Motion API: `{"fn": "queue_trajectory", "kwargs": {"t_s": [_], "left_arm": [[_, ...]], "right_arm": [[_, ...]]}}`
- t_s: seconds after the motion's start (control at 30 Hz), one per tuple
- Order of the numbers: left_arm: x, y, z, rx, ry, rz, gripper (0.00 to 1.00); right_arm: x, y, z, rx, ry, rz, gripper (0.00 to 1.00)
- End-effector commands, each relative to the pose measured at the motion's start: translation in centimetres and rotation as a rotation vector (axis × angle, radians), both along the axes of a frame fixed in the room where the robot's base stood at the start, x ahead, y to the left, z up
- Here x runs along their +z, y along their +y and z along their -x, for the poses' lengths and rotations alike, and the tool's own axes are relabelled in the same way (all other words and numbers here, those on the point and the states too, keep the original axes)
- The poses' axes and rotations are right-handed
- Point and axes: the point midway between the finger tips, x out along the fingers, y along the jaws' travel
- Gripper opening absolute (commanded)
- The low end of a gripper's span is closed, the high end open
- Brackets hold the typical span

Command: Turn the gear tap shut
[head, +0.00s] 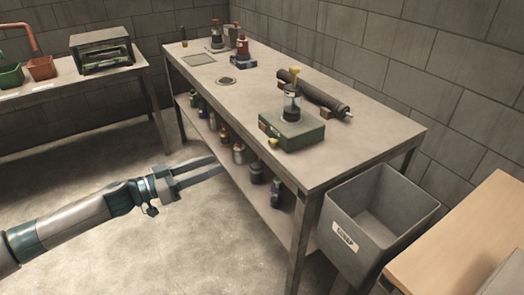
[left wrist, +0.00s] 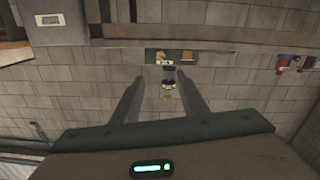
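A green box (head: 291,130) stands on the workbench near its front edge. A clear cylinder (head: 291,104) with a dark lower part and a yellow top (head: 295,71) stands on it. A small yellow knob (head: 273,142) sits on the box's front left face; I take it for the gear tap. My right gripper is not in view.
The workbench (head: 225,105) has a dark roller (head: 315,94) behind the box and bottles at the far end. Several bottles (head: 239,153) stand on its lower shelf. A grey bin (head: 345,230) stands at the bench's right end. The floor before the bench is free.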

Motion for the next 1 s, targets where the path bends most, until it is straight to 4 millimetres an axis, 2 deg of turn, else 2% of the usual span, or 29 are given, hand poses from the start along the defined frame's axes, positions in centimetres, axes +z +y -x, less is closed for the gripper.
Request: {"fn": "queue_trajectory", "kwargs": {"t_s": [0.47,0.67,1.0], "left_arm": [[0.0,-0.6,-0.6,0.003,-0.001,0.0,0.4],[0.2,-2.4,-1.8,0.002,-0.003,0.0,0.4],[0.1,-7.2,-5.3,0.002,-0.003,0.0,0.4]], "right_arm": [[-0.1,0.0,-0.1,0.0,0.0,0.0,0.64],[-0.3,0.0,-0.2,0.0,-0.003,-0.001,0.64],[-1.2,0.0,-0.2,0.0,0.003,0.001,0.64]]}}
